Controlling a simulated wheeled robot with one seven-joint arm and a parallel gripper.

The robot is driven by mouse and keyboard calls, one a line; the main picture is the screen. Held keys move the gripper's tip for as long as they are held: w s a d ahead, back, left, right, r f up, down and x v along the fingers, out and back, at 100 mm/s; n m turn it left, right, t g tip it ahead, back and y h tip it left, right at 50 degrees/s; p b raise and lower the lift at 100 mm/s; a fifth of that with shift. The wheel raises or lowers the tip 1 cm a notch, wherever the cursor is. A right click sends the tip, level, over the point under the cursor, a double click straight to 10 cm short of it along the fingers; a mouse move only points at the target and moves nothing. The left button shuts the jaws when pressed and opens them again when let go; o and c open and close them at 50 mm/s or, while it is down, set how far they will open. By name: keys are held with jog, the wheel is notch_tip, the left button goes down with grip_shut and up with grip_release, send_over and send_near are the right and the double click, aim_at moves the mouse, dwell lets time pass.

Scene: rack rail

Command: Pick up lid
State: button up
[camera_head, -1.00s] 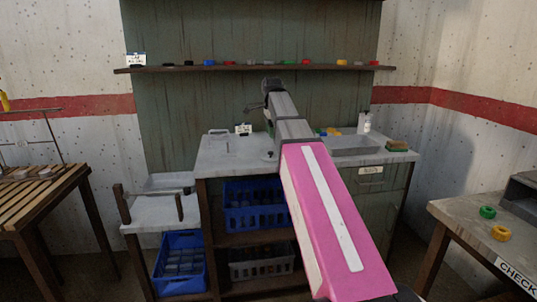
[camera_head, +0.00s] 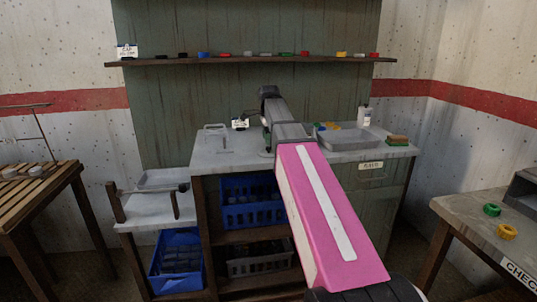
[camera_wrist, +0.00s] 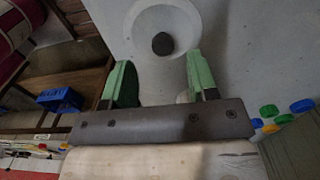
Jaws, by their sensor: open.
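A pale round disc with a dark round knob at its middle, which looks like the lid (camera_wrist: 140,22), shows in the wrist view on a light surface. My gripper (camera_wrist: 158,72) has two green fingers spread apart, with the knob beyond the gap between their tips. A dark green round thing (camera_wrist: 126,90) shows by the left finger, partly hidden. In the head view my arm reaches over the grey worktop (camera_head: 230,160); the fingers and the lid are mostly hidden behind it.
A shelf (camera_head: 200,61) with several coloured caps runs above the worktop. A grey tray (camera_head: 350,140), a white bottle (camera_head: 364,116) and a sponge (camera_head: 397,140) stand at the right. A clear stand (camera_head: 217,140) and a small sign (camera_head: 239,123) are at the left. Blue bins (camera_head: 253,203) sit below.

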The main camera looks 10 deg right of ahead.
aim_at(269, 147)
notch_tip(269, 147, down, 4)
jog(key=shift+w+f, duration=0.15)
jog(key=shift+c, duration=0.4)
jog(key=c, duration=0.9)
